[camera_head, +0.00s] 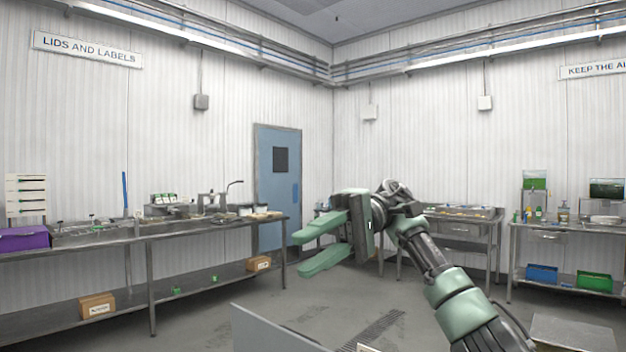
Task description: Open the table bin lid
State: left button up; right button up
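My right gripper (307,247) is raised in the middle of the camera_head view, with its green fingers spread apart, pointing left and empty. It hangs in the air, apart from any surface that I can make out. My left gripper is not in view. I cannot clearly identify the table bin or its lid. A pale grey panel (268,332) shows at the bottom edge, cut off by the frame; I cannot tell what it belongs to.
A long steel table (180,232) with a purple bin (24,239) runs along the left wall. A blue door (277,185) stands behind. A steel table (575,230) at right has a blue bin (541,274) and a green bin (594,281) on its lower shelf.

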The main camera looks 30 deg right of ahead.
notch_tip(320, 180, up, 8)
jog(key=p, duration=0.4)
jog(key=shift+f, duration=0.15)
